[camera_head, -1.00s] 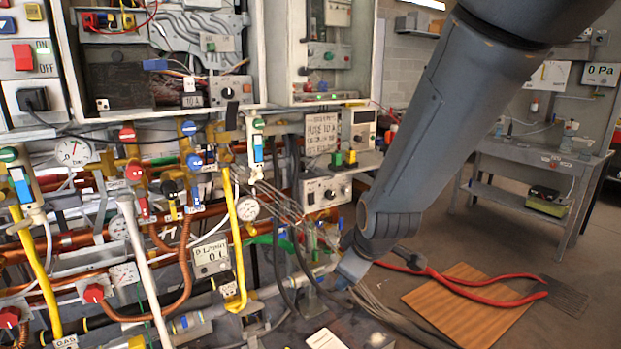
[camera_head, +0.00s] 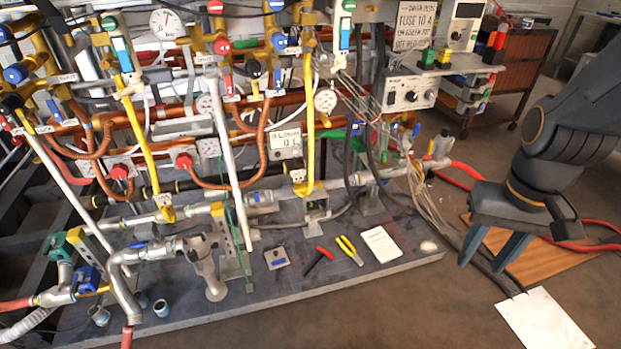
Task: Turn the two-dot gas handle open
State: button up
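Two yellow pipes run down the heater rig, one at left (camera_head: 141,140) and one in the middle (camera_head: 310,130). A blue lever with a green cap (camera_head: 121,52) sits at the top of the left yellow pipe. A similar blue lever (camera_head: 345,38) stands right of the middle pipe's top. Dot marks are too small to read, so I cannot tell which handle is the two-dot gas handle. My gripper (camera_head: 491,249) is at the right, pointing down, its two fingers apart with nothing between them. It is well away from the pipes and touches no handle.
A grey base plate (camera_head: 330,262) carries red-handled pliers (camera_head: 318,261), yellow-handled pliers (camera_head: 349,250) and a white card (camera_head: 381,244). Red hoses (camera_head: 590,246) and an orange-brown board (camera_head: 535,262) lie near my gripper. A white sheet (camera_head: 545,320) is on the floor. Thin cables hang at centre right.

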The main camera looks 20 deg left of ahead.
aim_at(300, 188)
jog(key=u, duration=0.15)
jog(key=k, duration=0.25)
jog(key=z, duration=0.35)
jog(key=i, duration=0.35)
jog(key=u, duration=1.25)
